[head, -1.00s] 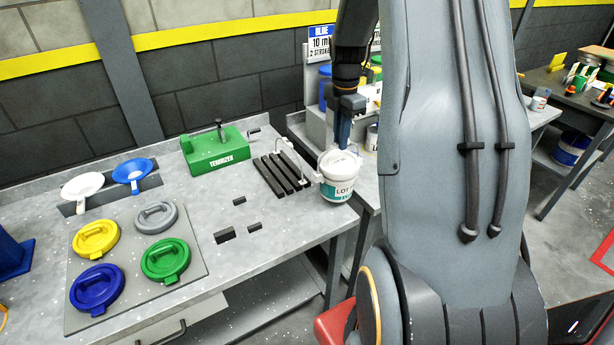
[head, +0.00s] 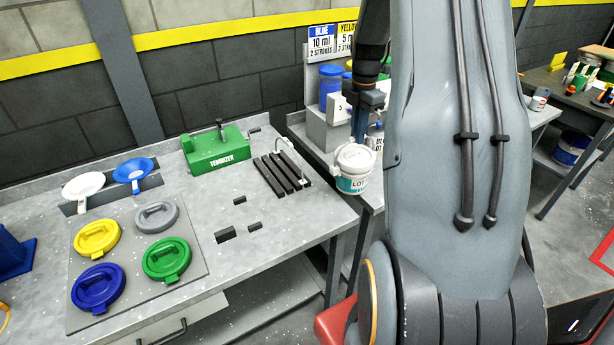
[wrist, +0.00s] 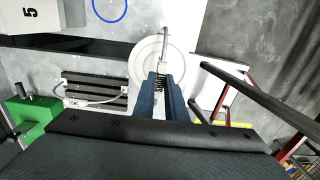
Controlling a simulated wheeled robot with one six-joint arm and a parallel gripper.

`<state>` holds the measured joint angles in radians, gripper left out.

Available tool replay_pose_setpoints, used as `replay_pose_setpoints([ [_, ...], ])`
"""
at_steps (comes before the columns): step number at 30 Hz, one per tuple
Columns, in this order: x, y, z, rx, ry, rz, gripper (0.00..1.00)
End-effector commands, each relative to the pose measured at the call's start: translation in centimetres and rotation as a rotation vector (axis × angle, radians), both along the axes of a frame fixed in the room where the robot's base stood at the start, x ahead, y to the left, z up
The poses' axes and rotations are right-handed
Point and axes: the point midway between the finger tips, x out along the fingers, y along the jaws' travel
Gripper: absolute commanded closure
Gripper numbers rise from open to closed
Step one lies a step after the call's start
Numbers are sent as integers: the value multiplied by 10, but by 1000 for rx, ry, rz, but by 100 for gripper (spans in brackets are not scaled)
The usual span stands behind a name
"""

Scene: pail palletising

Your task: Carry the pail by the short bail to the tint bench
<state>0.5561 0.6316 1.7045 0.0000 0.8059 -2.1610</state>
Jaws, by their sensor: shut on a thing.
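The white pail (head: 354,172) with a "LOT" label hangs upright below my gripper (head: 361,128) in the head view, near the right end of the grey bench (head: 290,215). In the wrist view the round white lid of the pail (wrist: 146,62) lies beyond the fingers of my gripper (wrist: 166,85). The fingers are shut on the bail, which is mostly hidden between them. The pail appears clear of the bench top in the head view. Which bench is the tint bench cannot be told for sure; a second bench with blue and yellow dose signs (head: 322,42) stands behind the pail.
Coloured lids (head: 165,260) lie on a plate at the front left. A blue canister (head: 330,80) stands on the rear bench.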

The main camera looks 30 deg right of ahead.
Motion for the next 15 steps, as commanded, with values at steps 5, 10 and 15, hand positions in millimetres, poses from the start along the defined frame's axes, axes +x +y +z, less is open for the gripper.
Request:
replay_pose_setpoints([
  [5, 1, -13, 2, -2, -3, -1, 100],
  [10, 2, -23, 2, -2, -3, -1, 100],
  [15, 2, -35, 2, -3, -3, -1, 100],
])
